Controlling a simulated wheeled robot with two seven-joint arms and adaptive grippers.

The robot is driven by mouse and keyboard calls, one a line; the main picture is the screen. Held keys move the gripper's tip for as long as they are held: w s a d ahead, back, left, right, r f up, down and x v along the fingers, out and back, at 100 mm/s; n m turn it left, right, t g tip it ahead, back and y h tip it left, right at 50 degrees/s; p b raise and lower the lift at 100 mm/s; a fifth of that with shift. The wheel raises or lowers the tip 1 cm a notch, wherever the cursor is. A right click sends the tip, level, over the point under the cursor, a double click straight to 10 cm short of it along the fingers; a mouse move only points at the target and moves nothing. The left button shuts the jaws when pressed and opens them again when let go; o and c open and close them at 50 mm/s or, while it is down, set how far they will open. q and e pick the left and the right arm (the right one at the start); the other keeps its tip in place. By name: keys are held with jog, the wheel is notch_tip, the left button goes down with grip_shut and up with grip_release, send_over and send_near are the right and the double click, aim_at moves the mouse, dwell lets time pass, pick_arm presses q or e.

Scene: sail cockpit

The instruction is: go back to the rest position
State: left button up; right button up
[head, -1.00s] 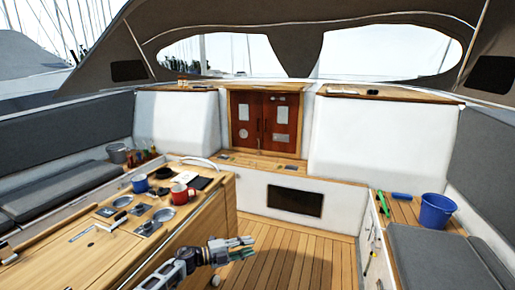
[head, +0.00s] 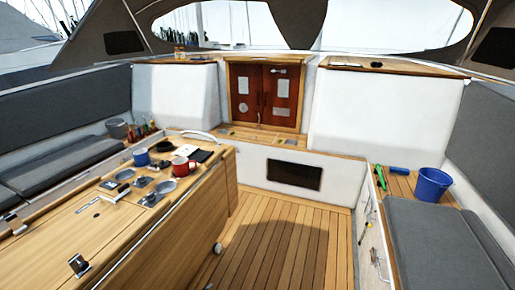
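Neither of my grippers shows in the head view now. The folding cockpit table (head: 120,237) stands at the left, with a blue mug (head: 141,157), a red mug (head: 180,166) and a dark notebook (head: 197,155) near its far end. Several small metal items and dishes lie in front of the mugs. The wooden floor (head: 280,235) beside the table is clear of my arms.
A blue bucket (head: 433,184) stands on the right bench, with a green tool (head: 380,177) and a blue roll (head: 399,170) near it. A grey pot (head: 117,128) and bottles stand at the left. Closed wooden doors (head: 264,98) are at the back.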

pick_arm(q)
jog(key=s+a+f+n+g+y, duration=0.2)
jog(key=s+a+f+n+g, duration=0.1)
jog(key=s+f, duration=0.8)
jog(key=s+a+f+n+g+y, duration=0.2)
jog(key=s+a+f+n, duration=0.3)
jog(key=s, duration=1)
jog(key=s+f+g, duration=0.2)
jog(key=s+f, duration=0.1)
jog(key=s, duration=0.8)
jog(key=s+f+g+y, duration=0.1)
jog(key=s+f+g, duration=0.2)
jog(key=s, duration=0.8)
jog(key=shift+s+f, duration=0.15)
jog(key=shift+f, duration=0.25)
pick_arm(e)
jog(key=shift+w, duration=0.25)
